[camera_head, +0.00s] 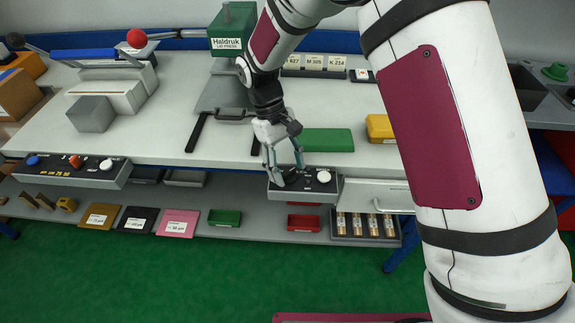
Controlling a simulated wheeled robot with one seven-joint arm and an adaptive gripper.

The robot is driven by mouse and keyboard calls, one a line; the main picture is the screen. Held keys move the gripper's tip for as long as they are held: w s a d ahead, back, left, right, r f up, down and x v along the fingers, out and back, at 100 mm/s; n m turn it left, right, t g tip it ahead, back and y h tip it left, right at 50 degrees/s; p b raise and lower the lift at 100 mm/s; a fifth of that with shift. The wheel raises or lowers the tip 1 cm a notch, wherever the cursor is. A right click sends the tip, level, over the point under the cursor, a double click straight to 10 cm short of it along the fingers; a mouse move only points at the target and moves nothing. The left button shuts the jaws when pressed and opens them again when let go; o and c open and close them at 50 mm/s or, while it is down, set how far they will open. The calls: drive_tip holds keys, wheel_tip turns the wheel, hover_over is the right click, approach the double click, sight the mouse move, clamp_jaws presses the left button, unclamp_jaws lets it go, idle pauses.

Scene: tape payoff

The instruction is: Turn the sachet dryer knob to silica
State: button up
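My gripper (287,171) reaches down from above to a grey control panel (308,194) on the bench's front edge. Its two fingers stand apart over the left part of that panel, near a dark knob-like shape; whether they touch it I cannot tell. A white knob (324,176) shows on the panel just right of the fingers. The panel's lettering is too small to read, so I cannot tell if this is the sachet dryer or where "silica" is marked. A second panel (110,176) at the left has blue, orange-red and white knobs.
A green block (327,140) and a yellow box (380,128) stand on the bench behind the panel. The green press (233,28) is at the back. A lower shelf (265,231) holds coloured trays and a box of cylinders. My arm hides much of the right side.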

drive_tip(key=v, duration=1.2)
idle(0.4)
